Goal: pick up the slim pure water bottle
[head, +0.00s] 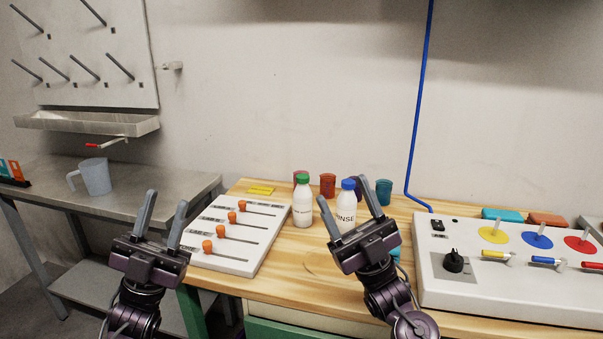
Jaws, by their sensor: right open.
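Two white bottles stand upright side by side on the wooden bench. The left bottle (303,208) has a green cap, and its small label is too small to read surely. The right bottle (347,208) has a blue cap and a label reading "RINSE". My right gripper (343,189) is open and empty, its fingers pointing up in the picture. The blue-capped bottle shows between its fingers, and its lower part is hidden by the gripper. The green-capped bottle is just left of that gripper, apart from it. My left gripper (167,198) is open and empty, left of the slider panel.
A white panel with orange sliders (236,233) lies left of the bottles. Red and teal cups (328,185) stand behind them. A control box (500,290) with coloured knobs fills the bench's right. A grey jug (95,176) stands on the metal table.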

